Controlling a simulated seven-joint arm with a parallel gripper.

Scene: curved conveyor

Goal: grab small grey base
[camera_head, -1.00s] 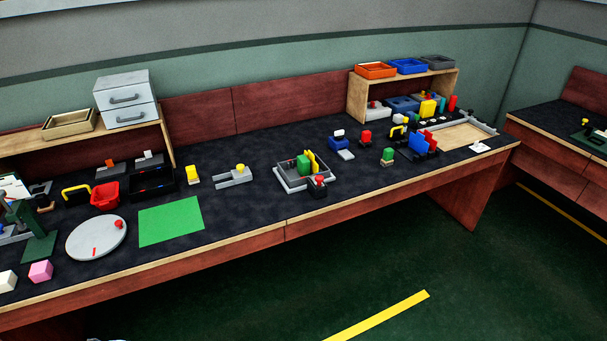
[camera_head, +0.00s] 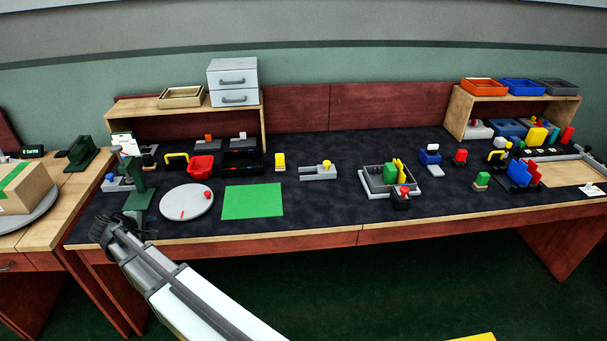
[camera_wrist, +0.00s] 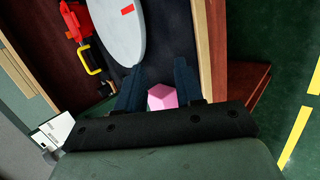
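Two grey pieces could be the small grey base; I cannot tell which. One is a small flat grey block (camera_head: 436,171) on the dark mat right of centre, near a blue piece with a white top. The other is a longer grey base (camera_head: 317,172) with a yellow knob, right of the green sheet. My gripper (camera_head: 112,228) is at the far left front edge of the table, well away from both. In the wrist view my gripper (camera_wrist: 157,82) has its dark fingers apart, with a pink cube (camera_wrist: 162,96) showing between them, apparently below. Neither grey piece shows there.
A white round disc (camera_head: 187,203) and the green sheet (camera_head: 252,201) lie right of my gripper. A grey tray (camera_head: 372,190) with coloured blocks stands at centre right. Shelves (camera_head: 458,110) stand at the back. The dark mat between sheet and tray is mostly clear in front.

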